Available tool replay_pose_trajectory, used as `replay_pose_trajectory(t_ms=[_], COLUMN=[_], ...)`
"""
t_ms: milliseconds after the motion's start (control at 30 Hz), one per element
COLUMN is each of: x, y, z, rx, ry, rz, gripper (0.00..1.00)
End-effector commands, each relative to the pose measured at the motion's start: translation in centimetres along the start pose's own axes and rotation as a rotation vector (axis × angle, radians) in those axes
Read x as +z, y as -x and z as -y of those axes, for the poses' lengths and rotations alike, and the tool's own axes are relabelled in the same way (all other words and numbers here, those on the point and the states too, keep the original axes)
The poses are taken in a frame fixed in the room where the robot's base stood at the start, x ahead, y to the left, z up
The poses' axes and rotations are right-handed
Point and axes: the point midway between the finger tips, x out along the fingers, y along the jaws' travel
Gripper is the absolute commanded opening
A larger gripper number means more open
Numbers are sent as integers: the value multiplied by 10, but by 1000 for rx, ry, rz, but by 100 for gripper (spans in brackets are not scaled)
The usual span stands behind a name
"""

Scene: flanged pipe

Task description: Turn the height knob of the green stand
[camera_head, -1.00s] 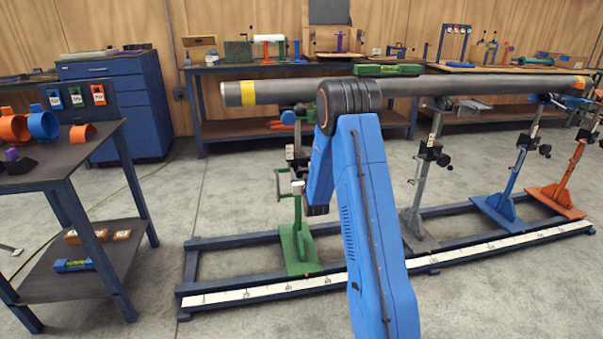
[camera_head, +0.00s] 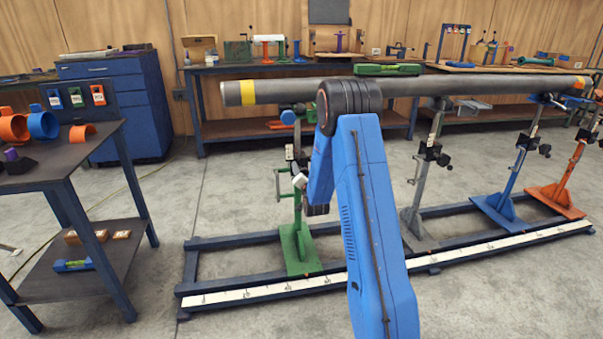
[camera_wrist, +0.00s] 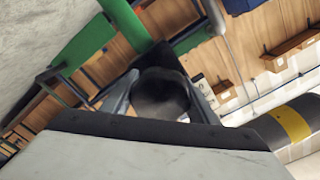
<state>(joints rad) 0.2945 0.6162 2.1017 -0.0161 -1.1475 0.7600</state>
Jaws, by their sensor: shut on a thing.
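The green stand (camera_head: 300,250) stands on the floor rail frame, left of my blue arm in the head view. Its upright is partly hidden by my arm and gripper. In the wrist view, green parts of the stand (camera_wrist: 87,42) run across the upper left. A dark round knob (camera_wrist: 160,92) sits between the grey fingers of my gripper (camera_wrist: 163,100), which is shut on it. In the head view my gripper (camera_head: 299,181) is small, beside the stand's upright, and its fingertips are not clear.
A long grey pipe (camera_head: 440,87) with a yellow band lies above the stands, with my wrist joint in front of it. Grey (camera_head: 417,215), blue (camera_head: 499,207) and orange (camera_head: 556,198) stands are to the right. A dark cart (camera_head: 70,180) stands at the left.

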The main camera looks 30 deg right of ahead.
Motion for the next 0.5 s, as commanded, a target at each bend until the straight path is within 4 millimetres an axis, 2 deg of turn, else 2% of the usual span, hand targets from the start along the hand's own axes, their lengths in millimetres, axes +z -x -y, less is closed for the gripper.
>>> replay_pose_trajectory(t_ms=[200, 500], x=[0, 0], y=[0, 0], z=[-1, -2], rx=[1, 2], ry=[-193, -394], rz=[0, 0], gripper=[31, 31])
